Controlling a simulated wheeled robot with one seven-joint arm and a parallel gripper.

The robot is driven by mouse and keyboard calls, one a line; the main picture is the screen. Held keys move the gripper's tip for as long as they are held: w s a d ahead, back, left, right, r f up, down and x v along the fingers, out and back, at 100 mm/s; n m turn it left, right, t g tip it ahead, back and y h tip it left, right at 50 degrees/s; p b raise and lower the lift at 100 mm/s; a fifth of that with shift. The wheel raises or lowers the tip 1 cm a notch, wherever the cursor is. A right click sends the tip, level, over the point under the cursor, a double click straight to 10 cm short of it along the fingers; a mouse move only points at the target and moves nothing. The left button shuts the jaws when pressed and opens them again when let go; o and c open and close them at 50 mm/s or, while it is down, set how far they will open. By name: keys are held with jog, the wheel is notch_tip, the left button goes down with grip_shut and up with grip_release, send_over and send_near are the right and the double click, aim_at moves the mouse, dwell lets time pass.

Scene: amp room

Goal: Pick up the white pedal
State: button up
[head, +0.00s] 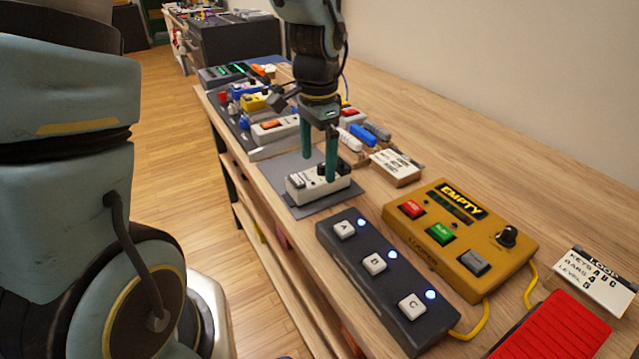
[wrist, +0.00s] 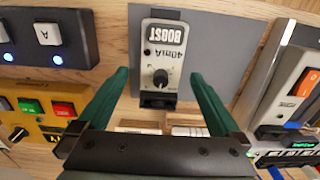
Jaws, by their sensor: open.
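The white pedal (head: 310,186) sits on a grey mat (head: 314,206) on the wooden bench. In the wrist view the white pedal (wrist: 163,62) shows a "BOOST 40mA" label and a dark knob. My gripper (head: 318,168) points down over it with its two green fingers apart. In the wrist view the fingers of my gripper (wrist: 160,85) lie one on each side of the pedal, with space between them and its sides.
A dark A-B-C switch box (head: 385,275) and a yellow looper (head: 460,240) stand nearer on the bench, with a red pedal (head: 555,330) at the front right. A sign block (head: 396,168) is right of the mat. A pedalboard (head: 250,125) crowded with pedals lies behind.

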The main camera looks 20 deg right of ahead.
aim_at(319, 166)
notch_tip(319, 166, down, 5)
jog(key=shift+w+d+p, duration=0.1)
jog(key=shift+p, duration=0.2)
jog(key=shift+c, duration=0.2)
grip_shut()
dwell(0.5)
